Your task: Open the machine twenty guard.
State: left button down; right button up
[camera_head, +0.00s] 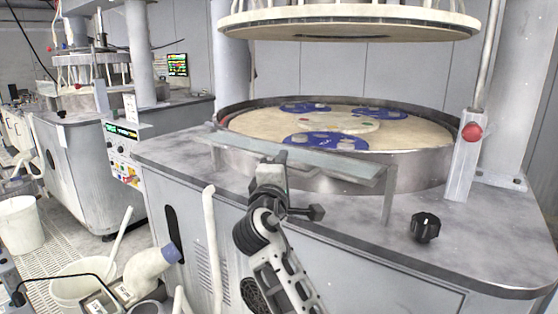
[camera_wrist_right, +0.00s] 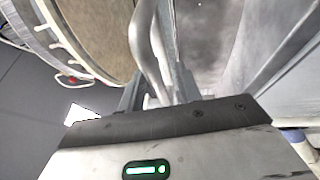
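The guard (camera_head: 330,167) is a clear, flat panel on metal posts along the front rim of the near polishing machine's round basin. My right gripper (camera_head: 268,176) is at the front of this guard, left of its middle, overlapping its edge in the head view. In the right wrist view, the gripper's two dark fingers (camera_wrist_right: 158,95) stand apart, with a curved grey bar (camera_wrist_right: 146,50) reaching between them. Whether they press on it cannot be told. My left gripper is not in view. No number label is readable on the machine.
Blue carriers (camera_head: 325,142) lie on the tan platen (camera_head: 410,133), below a raised upper plate (camera_head: 350,22). A black knob (camera_head: 425,227) stands on the worktop, right of my right arm. A red ball (camera_head: 471,131) sits on the right post. Another machine and white buckets (camera_head: 18,224) are at left.

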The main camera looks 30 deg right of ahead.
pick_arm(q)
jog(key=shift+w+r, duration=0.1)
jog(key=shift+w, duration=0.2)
pick_arm(e)
jog(key=shift+w+d+r, duration=0.15)
jog(key=shift+w+d, duration=0.3)
